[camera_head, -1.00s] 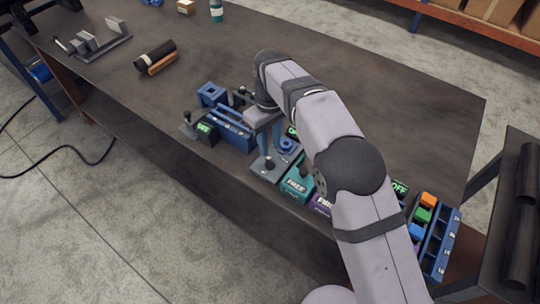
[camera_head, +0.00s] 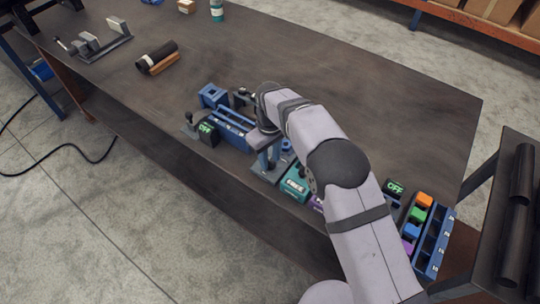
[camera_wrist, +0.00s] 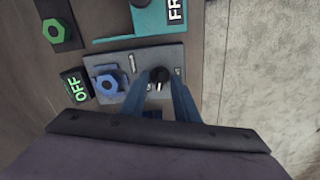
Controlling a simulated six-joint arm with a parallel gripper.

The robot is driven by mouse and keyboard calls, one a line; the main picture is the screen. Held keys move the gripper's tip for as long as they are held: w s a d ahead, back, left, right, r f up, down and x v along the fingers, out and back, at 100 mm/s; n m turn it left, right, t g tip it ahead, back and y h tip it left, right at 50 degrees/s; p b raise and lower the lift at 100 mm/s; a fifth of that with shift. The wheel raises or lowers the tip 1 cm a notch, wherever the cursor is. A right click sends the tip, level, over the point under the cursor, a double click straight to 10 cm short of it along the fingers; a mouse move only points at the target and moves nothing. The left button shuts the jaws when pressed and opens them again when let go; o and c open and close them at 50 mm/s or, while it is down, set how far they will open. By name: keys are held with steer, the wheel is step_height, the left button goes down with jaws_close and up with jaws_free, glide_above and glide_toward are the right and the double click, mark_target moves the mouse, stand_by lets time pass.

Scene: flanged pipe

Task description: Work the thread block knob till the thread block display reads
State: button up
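The thread block is a grey plate (camera_wrist: 118,68) with a blue hex piece (camera_wrist: 107,80) and a black knob (camera_wrist: 159,75) in the wrist view. Its small black display (camera_wrist: 76,86) beside the plate reads OFF in green. My gripper (camera_wrist: 160,77) has its blue fingers apart, one on each side of the knob. A sliver of gap seems to show; contact is unclear. In the head view my gripper (camera_head: 269,166) is low over the grey plate (camera_head: 262,178), and the arm hides the knob and display there.
A teal block (camera_head: 294,187) marked FREE stands close beside the plate. A blue unit (camera_head: 234,130) with an OFF display (camera_head: 207,128) is at the left. A blue bin rack (camera_head: 431,240) and another OFF display (camera_head: 395,187) are at the right. The table's back is mostly clear.

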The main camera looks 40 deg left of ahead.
jaws_close()
steer(key=shift+m, duration=0.3)
steer(key=shift+m+b, duration=0.65)
steer(key=shift+m, duration=0.55)
steer(key=shift+m+b, duration=0.3)
steer(key=shift+m, duration=1.6)
jaws_free()
